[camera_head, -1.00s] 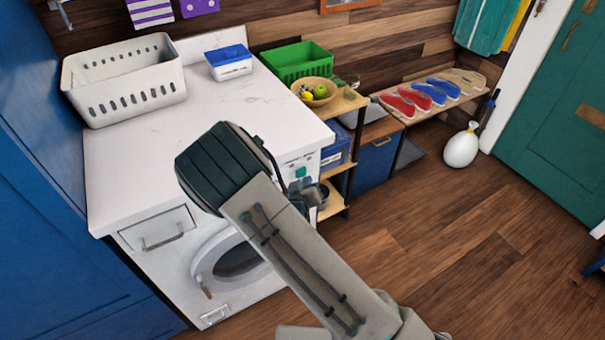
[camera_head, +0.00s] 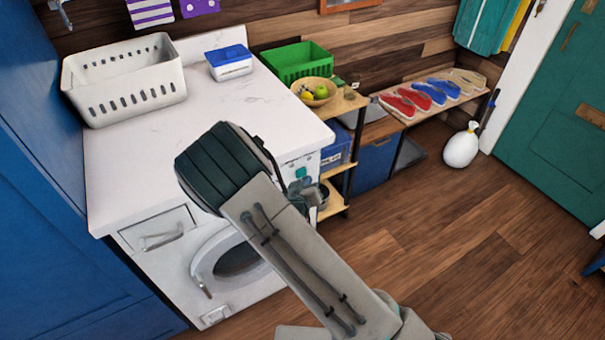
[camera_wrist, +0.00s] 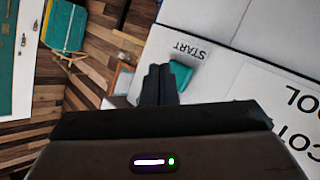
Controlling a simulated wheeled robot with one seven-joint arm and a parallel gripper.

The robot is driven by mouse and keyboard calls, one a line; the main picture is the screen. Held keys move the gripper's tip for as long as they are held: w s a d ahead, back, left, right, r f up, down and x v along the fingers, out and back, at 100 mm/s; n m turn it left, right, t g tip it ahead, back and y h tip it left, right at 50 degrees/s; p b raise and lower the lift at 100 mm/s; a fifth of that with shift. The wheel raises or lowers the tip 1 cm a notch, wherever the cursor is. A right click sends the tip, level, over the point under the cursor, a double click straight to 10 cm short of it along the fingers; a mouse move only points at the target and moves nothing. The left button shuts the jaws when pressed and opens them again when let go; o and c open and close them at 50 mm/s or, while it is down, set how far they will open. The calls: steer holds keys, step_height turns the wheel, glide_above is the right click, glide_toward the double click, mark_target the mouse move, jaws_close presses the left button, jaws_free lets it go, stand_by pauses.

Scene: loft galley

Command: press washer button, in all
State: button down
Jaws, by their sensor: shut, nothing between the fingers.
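The white washer (camera_head: 160,238) stands under the white countertop, its round door (camera_head: 232,258) on the front partly behind my arm. A teal button (camera_head: 301,172) shows at the upper right of its front. In the wrist view the teal button (camera_wrist: 180,74) is beside the printed word START, partly covered by my fingers. My gripper (camera_wrist: 158,72) is shut and empty, its dark fingertips at the button's left edge in that view. I cannot tell whether they touch it. In the head view my gripper (camera_head: 297,187) is mostly hidden behind my wrist, just below the button.
A white basket (camera_head: 125,85), a blue-lidded tub (camera_head: 229,62) and a green crate (camera_head: 297,62) sit along the back. A wooden shelf (camera_head: 335,200) stands close to the washer's right side. The wooden floor (camera_head: 440,240) to the right is clear.

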steer(key=shift+w, duration=0.1)
steer(key=shift+w+a, duration=0.2)
steer(key=shift+w, duration=0.05)
steer(key=shift+w+a+b, duration=0.3)
steer(key=shift+w, duration=0.1)
stand_by(0.8)
stand_by(0.4)
steer(key=shift+s+d, duration=0.5)
steer(key=shift+s, duration=0.3)
steer(key=shift+s+d+b, duration=0.3)
steer(key=shift+s+d, duration=0.4)
steer(key=shift+s, duration=0.35)
steer(key=shift+s+d+b, duration=0.25)
steer(key=shift+s+d, duration=0.45)
steer(key=shift+s, duration=0.3)
